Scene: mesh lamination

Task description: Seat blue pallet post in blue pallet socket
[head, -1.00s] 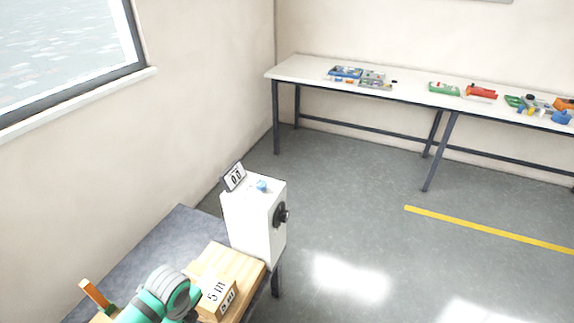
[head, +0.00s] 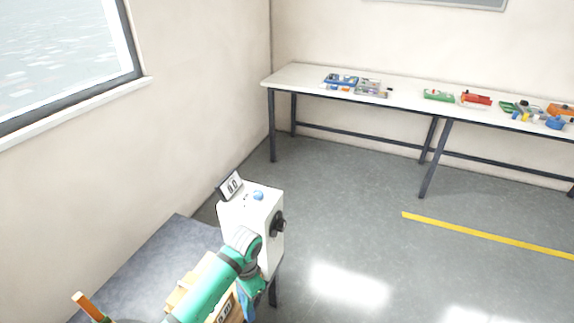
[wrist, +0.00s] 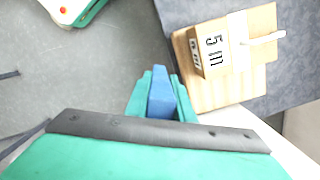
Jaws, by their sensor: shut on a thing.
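My gripper (wrist: 161,98) is shut on a blue piece (wrist: 160,88), which looks like the blue pallet post; only its tapered upper part shows between the teal fingers. In the head view my arm reaches over the near table toward the white box, and a bit of blue (head: 248,306) shows below the wrist. The fingertips are hard to make out there. I cannot pick out the blue pallet socket for certain in either view.
A wooden block marked "5 m" (wrist: 214,45) sits on a wooden board (wrist: 262,75) beside my gripper. A white box (head: 262,222) with a dark knob stands at the table's end. A long white bench (head: 300,76) at the back holds several coloured parts. The floor between is clear.

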